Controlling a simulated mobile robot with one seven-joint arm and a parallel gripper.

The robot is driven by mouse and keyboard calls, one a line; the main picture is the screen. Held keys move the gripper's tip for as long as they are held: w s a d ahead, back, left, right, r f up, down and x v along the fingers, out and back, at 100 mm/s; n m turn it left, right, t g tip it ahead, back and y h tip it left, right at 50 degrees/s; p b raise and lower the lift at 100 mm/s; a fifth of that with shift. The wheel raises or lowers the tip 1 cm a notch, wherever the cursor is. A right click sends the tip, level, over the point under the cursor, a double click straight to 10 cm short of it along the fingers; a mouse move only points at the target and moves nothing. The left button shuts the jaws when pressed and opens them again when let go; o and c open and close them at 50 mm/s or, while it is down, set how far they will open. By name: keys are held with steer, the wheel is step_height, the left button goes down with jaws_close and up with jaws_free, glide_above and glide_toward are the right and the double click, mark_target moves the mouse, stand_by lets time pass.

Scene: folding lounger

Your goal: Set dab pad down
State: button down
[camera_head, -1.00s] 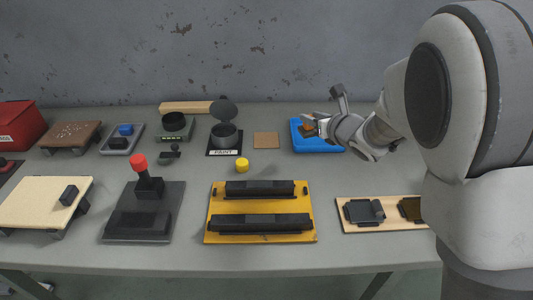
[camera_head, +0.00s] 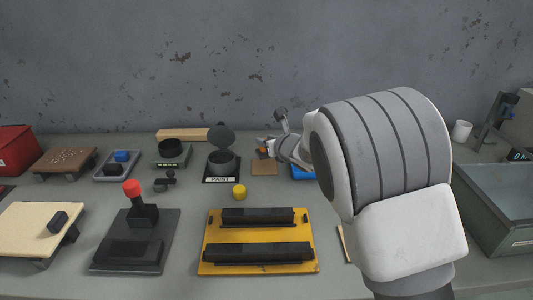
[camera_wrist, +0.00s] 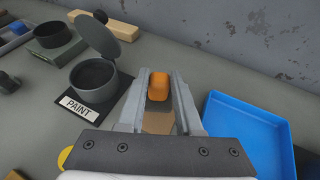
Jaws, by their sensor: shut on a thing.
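The dab pad is most likely the orange block (camera_wrist: 158,85) between my gripper's fingers in the wrist view; it is small in the head view (camera_head: 262,151). My gripper (camera_wrist: 160,90) is shut on it. In the head view my gripper (camera_head: 267,146) is at the back of the bench, over or just behind a flat brown square (camera_head: 264,168). This brown square also shows below the orange block in the wrist view (camera_wrist: 158,124). I cannot tell how high the block is above it.
A blue tray (camera_wrist: 245,135) lies to the right. An open paint pot (camera_head: 222,163) with a raised lid stands to the left, on a plate marked PAINT. A yellow cylinder (camera_head: 239,191) stands in front. A wooden bar (camera_head: 183,134) lies near the wall.

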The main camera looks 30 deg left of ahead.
steer(key=shift+f+b, duration=0.4)
steer(key=shift+f, duration=1.55)
steer(key=shift+f, duration=0.15)
steer(key=c, duration=0.6)
jaws_free()
steer(key=shift+r, duration=0.2)
steer(key=v, duration=1.2)
